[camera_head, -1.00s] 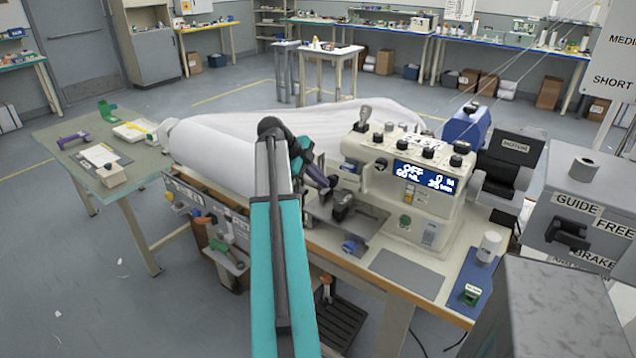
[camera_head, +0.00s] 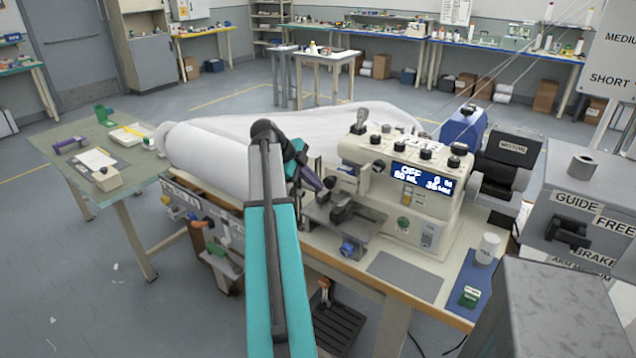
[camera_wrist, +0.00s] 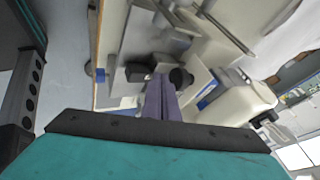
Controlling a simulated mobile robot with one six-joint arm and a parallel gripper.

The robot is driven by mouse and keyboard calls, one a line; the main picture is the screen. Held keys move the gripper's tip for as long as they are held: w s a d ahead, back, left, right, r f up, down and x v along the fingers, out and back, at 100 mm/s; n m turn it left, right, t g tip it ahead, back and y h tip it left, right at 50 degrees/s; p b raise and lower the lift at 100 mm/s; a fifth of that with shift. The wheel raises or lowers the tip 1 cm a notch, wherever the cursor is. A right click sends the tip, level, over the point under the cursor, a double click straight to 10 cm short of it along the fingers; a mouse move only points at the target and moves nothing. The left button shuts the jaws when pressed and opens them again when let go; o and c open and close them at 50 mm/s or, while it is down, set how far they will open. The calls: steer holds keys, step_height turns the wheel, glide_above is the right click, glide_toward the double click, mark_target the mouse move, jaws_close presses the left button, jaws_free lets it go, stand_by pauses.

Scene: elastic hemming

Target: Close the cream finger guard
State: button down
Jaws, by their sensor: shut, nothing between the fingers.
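The cream sewing machine (camera_head: 405,185) stands on the right part of the table in the head view. I cannot surely pick out the cream finger guard from the cream machine body; it may be among the small parts at the machine's left front. My gripper (camera_head: 321,190) is beside that front end, at the left of the machine and above its grey work plate (camera_head: 345,215). In the wrist view its purple fingers (camera_wrist: 160,92) are together, with nothing between them. Dark and cream machine parts (camera_wrist: 235,105) lie beyond and right of the fingertips. I cannot tell whether the fingers touch anything.
A large white fabric roll (camera_head: 205,155) lies left of my arm, with cloth spread behind. Right of the machine are a dark motor (camera_head: 505,160) and a grey control box (camera_head: 590,215). A green side table (camera_head: 85,165) stands at left. A grey pad (camera_head: 405,276) lies bare in front.

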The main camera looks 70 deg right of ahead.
steer(key=a+b+v, duration=0.1)
steer(key=b+v, duration=0.1)
steer(key=v, duration=0.9)
steer(key=shift+w+f, duration=0.3)
steer(key=shift+f, duration=0.05)
